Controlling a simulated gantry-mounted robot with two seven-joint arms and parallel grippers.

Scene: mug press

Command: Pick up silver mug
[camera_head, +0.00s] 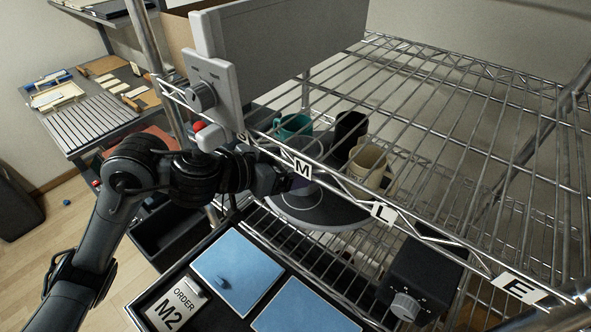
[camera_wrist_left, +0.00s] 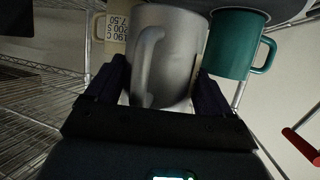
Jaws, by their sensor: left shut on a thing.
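The silver mug (camera_wrist_left: 180,52) fills the space between the fingers of my left gripper (camera_wrist_left: 160,88) in the left wrist view. Its handle points toward the wrist camera. My left gripper is shut on the mug, with one finger against each side. In the head view my left gripper (camera_head: 284,182) reaches between the rack shelves at the edge of a round dark disc (camera_head: 325,213). The silver mug is mostly hidden there behind the gripper and the shelf edge. I cannot tell whether the mug touches the disc. My right gripper is not in view.
A teal mug (camera_head: 293,125), a black mug (camera_head: 350,130) and a cream mug (camera_head: 369,163) stand close by. The teal mug (camera_wrist_left: 236,44) is right beside the silver one in the wrist view. Wire shelf bars lie above, and a dark box with a knob (camera_head: 423,278) stands right.

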